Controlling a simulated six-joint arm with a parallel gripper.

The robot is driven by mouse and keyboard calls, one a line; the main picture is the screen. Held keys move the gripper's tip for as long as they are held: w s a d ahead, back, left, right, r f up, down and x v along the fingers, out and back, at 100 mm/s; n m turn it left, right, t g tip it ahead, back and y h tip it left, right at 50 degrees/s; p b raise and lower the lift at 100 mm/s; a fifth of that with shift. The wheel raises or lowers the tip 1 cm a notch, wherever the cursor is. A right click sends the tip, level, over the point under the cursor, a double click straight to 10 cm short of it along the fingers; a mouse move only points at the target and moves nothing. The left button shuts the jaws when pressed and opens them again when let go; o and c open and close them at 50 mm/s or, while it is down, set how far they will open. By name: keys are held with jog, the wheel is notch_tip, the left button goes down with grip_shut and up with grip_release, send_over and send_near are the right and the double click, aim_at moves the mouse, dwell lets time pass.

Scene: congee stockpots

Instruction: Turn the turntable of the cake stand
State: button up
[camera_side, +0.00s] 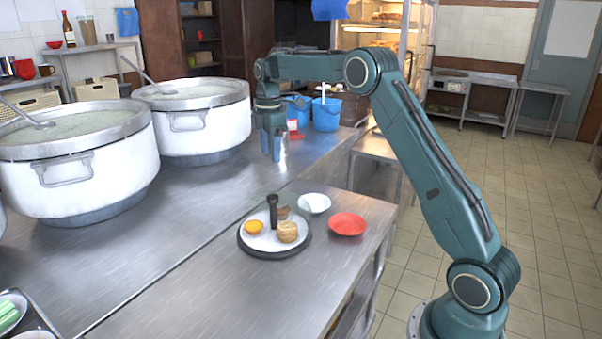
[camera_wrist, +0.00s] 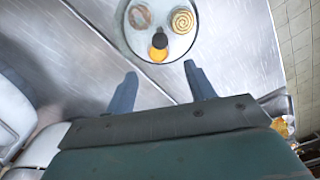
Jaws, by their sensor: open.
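The cake stand's turntable (camera_side: 258,242) is a round white plate with a dark rim on the steel table, near the middle of the side view. It carries a black upright knob or handle (camera_side: 272,211), a yellow tart (camera_side: 254,227), a tan pastry (camera_side: 288,232) and a brown item behind them. In the wrist view the turntable (camera_wrist: 176,45) shows at the top, beyond the fingertips. My gripper (camera_side: 271,152) is open and empty, pointing down above the steel counter, behind and apart from the cake stand. Its two fingers show in the wrist view (camera_wrist: 160,82).
A white bowl (camera_side: 315,203) and a red dish (camera_side: 347,224) sit close to the turntable's right side. Two large congee pots (camera_side: 85,165) stand at left on the counter. Blue buckets (camera_side: 326,114) are behind my gripper. The steel in front of the turntable is clear.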

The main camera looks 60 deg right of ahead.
aim_at(273, 196)
jog(key=shift+m, duration=0.3)
jog(key=shift+f, duration=0.15)
notch_tip(273, 196, down, 14)
jog(key=shift+r, duration=0.25)
dwell(0.4)
grip_shut()
dwell(0.3)
